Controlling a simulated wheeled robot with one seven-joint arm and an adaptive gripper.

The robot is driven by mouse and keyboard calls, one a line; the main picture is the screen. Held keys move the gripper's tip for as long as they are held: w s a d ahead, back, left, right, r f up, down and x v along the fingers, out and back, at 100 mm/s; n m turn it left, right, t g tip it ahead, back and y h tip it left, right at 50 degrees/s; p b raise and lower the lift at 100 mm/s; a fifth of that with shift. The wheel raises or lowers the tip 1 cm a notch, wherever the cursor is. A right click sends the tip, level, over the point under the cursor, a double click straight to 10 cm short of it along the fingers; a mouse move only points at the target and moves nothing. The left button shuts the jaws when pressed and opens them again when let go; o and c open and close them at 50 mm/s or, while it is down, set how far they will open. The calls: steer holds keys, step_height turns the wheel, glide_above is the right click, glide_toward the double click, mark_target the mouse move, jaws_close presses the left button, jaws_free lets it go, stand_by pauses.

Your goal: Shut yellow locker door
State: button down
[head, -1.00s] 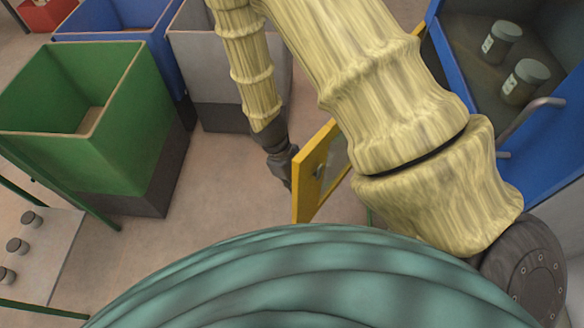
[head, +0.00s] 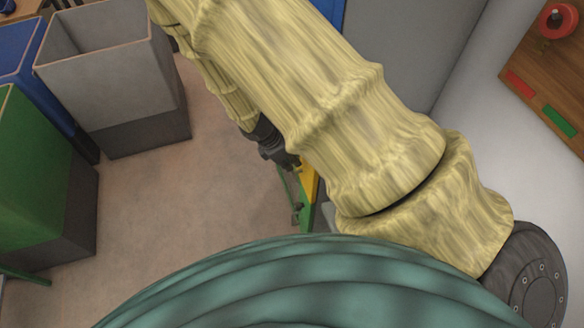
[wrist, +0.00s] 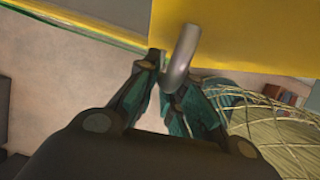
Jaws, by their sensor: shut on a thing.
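The yellow locker door (head: 308,184) shows as a narrow strip in the head view, just left of my arm, which hides most of it. In the wrist view the yellow door (wrist: 250,30) fills the upper right, with a grey curved handle (wrist: 182,52) standing out from it. My gripper (wrist: 172,90) is shut on the handle, its fingertips at the handle's lower end. In the head view my gripper (head: 294,163) is beside the door strip, partly dark against it.
A grey bin (head: 110,70) stands at the upper left, with a blue bin (head: 20,50) and a green bin (head: 40,170) beside it. A wooden board (head: 550,75) with coloured items is at the upper right. Floor between the bins and the door is clear.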

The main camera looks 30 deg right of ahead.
steer(key=shift+s+d+r, duration=0.15)
steer(key=shift+s+d, duration=0.1)
steer(key=shift+d, duration=0.4)
steer(key=c, duration=1.5)
jaws_free()
steer(key=shift+s, duration=0.1)
steer(key=shift+w+r, duration=0.2)
steer(key=shift+r, duration=0.2)
steer(key=v, duration=1.1)
steer(key=shift+a, duration=0.45)
steer(key=shift+f, duration=0.1)
